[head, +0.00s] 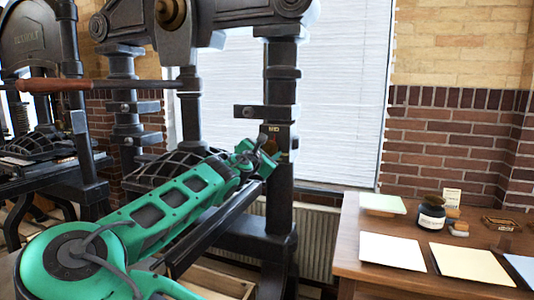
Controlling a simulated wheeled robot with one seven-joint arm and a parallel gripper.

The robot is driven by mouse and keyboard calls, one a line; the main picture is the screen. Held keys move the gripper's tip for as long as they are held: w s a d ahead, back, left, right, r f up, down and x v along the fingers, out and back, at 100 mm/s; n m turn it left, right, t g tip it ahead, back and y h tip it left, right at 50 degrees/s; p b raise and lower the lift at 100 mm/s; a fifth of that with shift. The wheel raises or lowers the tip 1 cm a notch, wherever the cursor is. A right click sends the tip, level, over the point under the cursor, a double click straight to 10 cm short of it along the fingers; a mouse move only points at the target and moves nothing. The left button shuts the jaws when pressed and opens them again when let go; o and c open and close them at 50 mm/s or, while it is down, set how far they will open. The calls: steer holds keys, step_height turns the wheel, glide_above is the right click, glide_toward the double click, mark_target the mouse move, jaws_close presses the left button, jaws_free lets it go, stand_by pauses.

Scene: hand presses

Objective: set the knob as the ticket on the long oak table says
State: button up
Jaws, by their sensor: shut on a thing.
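A dark press post (281,90) stands before the window, with a small plate of pale lettering (274,128), too small to read surely. Just below the plate is a small brown knob (268,143). My green arm reaches up to it from the lower left. My gripper (263,157) is at the knob and shut on it; the arm's end partly hides the knob, and its exact setting cannot be told. A small upright card (452,196), perhaps the ticket, stands at the back of the oak table (390,278); its writing is unreadable.
A dark ink jar (431,214) and several paper sheets, one white (392,250), lie on the table. The press's long wooden-handled bar (60,85) crosses above my arm. Another press (40,140) stands at left. A radiator (318,235) is below the window.

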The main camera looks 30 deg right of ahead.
steer(key=m, duration=1.3)
steer(key=shift+s+d+m, duration=0.1)
steer(key=shift+m, duration=0.2)
steer(key=m, duration=0.5)
steer(key=shift+r+m, duration=0.1)
steer(key=shift+m, duration=1.9)
steer(key=shift+a, duration=0.2)
steer(key=o, duration=1)
steer(key=shift+w, duration=0.2)
steer(key=shift+s, duration=0.15)
steer(key=v, duration=1)
steer(key=shift+s+a, duration=0.15)
steer(key=shift+a, duration=0.05)
